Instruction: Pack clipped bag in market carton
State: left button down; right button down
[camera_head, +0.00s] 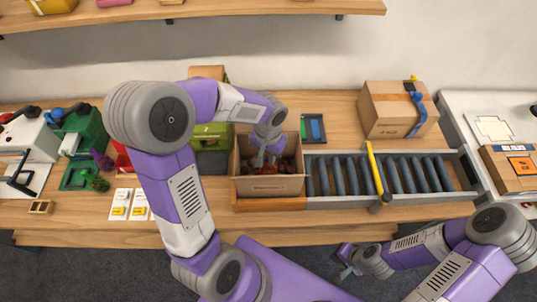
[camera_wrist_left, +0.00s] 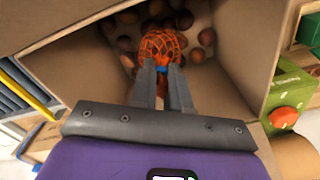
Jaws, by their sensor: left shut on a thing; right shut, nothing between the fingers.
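The open market carton (camera_head: 268,186) stands at the middle of the table, at the left end of the roller conveyor. My left gripper (camera_head: 262,158) reaches down into it. In the left wrist view my left gripper (camera_wrist_left: 162,74) is shut on an orange net bag (camera_wrist_left: 160,44), near its blue clip (camera_wrist_left: 161,69). The bag is inside the carton walls (camera_wrist_left: 85,65); whether it touches the bottom I cannot tell. Several round brown chestnuts (camera_wrist_left: 197,54) show around it in the carton. My right gripper (camera_head: 345,262) is shut and empty, low in front of the table, away from the carton.
The roller conveyor (camera_head: 325,176) with a yellow bar (camera_head: 375,168) runs right of the carton. A taped closed box (camera_head: 396,112) stands behind it. Green machines (camera_head: 82,130) and white cards (camera_head: 120,203) are at left. A shelf (camera_head: 200,12) hangs above the table.

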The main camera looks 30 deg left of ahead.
pick_arm(q)
jog(key=c, duration=1)
grip_release()
jog(key=shift+c, duration=0.2)
jog(key=shift+r, duration=0.1)
notch_tip(320, 180, up, 13)
jog(key=p, duration=1)
